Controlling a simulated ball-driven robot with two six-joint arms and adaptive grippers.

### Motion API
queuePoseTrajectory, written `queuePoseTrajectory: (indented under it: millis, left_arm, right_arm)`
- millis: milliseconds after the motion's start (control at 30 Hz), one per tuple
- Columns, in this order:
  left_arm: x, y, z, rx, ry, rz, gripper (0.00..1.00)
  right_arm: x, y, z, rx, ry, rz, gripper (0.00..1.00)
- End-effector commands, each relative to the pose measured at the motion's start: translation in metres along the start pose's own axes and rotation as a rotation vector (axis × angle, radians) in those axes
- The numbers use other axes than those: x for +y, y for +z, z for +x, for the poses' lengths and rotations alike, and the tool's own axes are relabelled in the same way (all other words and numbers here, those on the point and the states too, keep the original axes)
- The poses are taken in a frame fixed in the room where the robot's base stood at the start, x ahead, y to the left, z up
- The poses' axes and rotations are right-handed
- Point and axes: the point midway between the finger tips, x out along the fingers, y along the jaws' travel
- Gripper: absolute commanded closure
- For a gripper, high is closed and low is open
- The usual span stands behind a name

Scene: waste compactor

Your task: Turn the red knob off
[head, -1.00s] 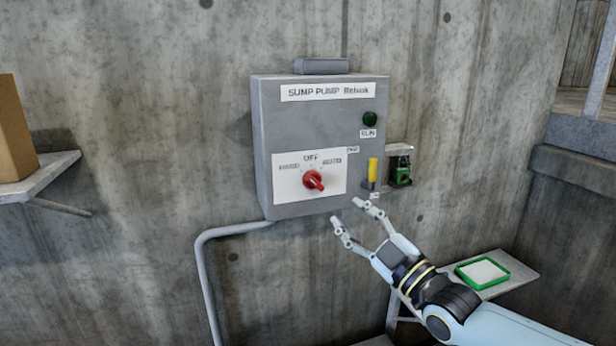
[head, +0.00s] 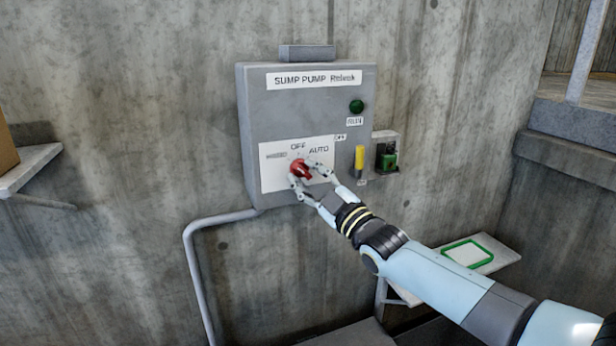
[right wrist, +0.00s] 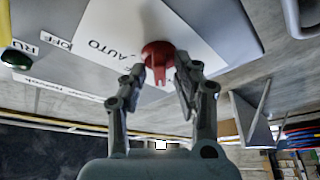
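The red knob (head: 299,167) is on the white label plate (head: 274,178) of a grey "SUMP PUMP" box (head: 300,110). The plate reads OFF at the top and AUTO at the right, with a blurred word at the left. My right gripper (head: 306,172) is at the knob, one finger on either side, partly covering it. In the right wrist view the knob (right wrist: 158,55) sits between the spread fingertips (right wrist: 162,75), with a gap beside its handle. Which mark the knob points to is hard to tell. My left gripper is out of view.
A green lamp (head: 356,106), a yellow lever (head: 360,158) and a small green-and-black device (head: 387,155) are right of the knob. A pipe (head: 195,265) runs below the box. Shelves stand at the left (head: 28,172) and lower right (head: 503,255).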

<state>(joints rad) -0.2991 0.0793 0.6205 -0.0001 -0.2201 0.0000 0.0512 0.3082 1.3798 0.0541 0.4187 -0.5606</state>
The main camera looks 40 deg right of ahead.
Motion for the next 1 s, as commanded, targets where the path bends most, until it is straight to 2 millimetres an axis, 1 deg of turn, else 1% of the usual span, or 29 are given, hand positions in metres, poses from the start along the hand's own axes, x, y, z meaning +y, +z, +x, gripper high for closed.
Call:
queuePoseTrajectory:
  millis: [33,200,667,867,1000]
  left_arm:
    - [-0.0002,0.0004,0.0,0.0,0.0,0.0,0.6]
    - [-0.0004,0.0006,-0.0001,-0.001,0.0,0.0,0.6]
    - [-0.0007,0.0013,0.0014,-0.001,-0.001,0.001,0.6]
    - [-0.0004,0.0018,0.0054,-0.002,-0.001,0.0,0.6]
    - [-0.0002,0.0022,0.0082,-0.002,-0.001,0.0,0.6]
  right_arm:
    - [0.0001,0.0,-0.0001,0.0,0.0,0.0,0.79]
    - [0.0004,-0.0002,0.0001,0.001,0.0,-0.001,1.0]
    - [0.0002,-0.0006,0.0004,0.002,0.013,0.027,1.0]
    - [-0.0008,-0.0006,0.0006,0.002,0.05,0.116,1.0]
    - [-0.0014,-0.0009,0.0009,0.003,0.092,0.216,1.0]
